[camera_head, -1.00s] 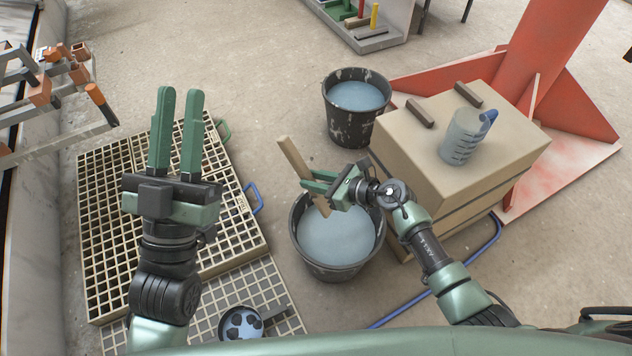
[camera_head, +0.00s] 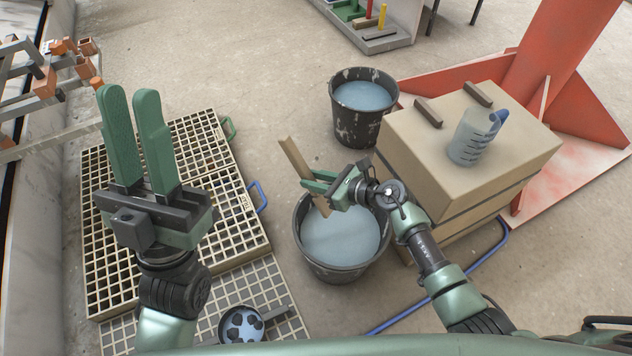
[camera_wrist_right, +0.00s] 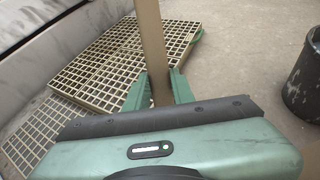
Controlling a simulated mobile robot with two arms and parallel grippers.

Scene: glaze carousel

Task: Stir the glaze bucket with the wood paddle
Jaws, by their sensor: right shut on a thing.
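The wood paddle (camera_head: 295,160) is a flat pale stick. My right gripper (camera_head: 312,187) is shut on it and holds it tilted over the near glaze bucket (camera_head: 341,272). The paddle's lower end reaches over the blue-grey glaze; I cannot tell whether it is dipped in. In the right wrist view the paddle (camera_wrist_right: 151,40) stands between the green fingers of my right gripper (camera_wrist_right: 158,88). My left gripper (camera_head: 130,110) is raised over the grating at the left, its two green fingers pointing away, with a narrow gap and nothing between them.
A second bucket (camera_head: 362,122) of blue liquid stands behind. A tan box (camera_head: 430,160) at the right bears a measuring jug (camera_head: 473,140) and two dark bars. Slatted gratings (camera_head: 222,170) lie at the left, with a small dish (camera_head: 241,324) in front. Floor between them is clear.

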